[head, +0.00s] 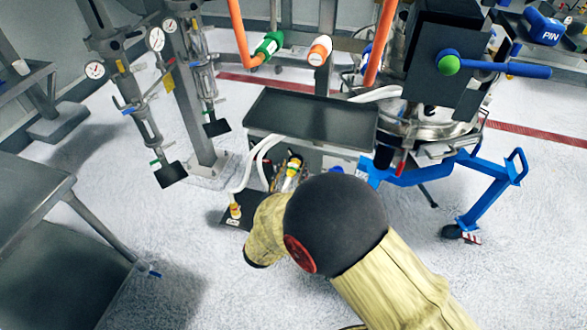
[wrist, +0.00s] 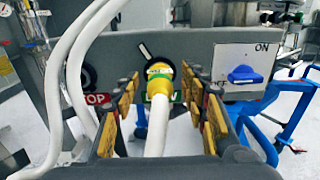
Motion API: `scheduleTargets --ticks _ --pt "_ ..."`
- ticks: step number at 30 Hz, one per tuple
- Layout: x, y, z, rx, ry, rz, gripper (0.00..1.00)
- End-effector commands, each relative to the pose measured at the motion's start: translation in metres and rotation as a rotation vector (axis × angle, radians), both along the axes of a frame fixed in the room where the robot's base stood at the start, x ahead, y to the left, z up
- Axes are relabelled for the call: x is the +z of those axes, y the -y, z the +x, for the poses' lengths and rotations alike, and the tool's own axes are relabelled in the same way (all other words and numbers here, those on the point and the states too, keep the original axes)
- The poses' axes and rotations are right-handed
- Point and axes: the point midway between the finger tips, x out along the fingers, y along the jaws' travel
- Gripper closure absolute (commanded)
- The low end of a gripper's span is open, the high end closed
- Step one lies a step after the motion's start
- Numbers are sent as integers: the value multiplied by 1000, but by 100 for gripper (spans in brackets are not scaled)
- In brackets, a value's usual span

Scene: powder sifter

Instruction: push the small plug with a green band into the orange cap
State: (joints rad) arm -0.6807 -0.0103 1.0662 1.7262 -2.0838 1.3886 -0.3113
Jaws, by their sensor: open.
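A small plug (wrist: 159,77) with a yellow body and a green band sits at the grey panel in the wrist view, on the end of a white cable running toward the camera. It also shows in the head view (head: 292,168). My gripper (wrist: 160,84) is open, with its yellow-padded fingers on either side of the plug, apparently apart from it. In the head view my arm hides most of the gripper. An orange-and-white cap (head: 320,50) shows at the back in the head view; I cannot tell whether it is the task's cap. The plug's contact with the panel is unclear.
The grey panel (wrist: 215,50) carries a red STOP label (wrist: 97,98) and a blue ON switch (wrist: 244,74). White hoses (wrist: 75,70) run close on the left. A dark tray (head: 312,115) tops the unit. A blue-legged frame (head: 490,190) stands right.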

Motion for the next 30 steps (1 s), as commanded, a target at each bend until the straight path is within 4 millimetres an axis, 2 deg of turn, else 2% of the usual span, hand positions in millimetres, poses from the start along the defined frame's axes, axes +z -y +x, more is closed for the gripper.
scheduleTargets --ticks 19,30 --pt "0 0 0 0 0 0 56" --pt "0 0 0 0 0 0 77"
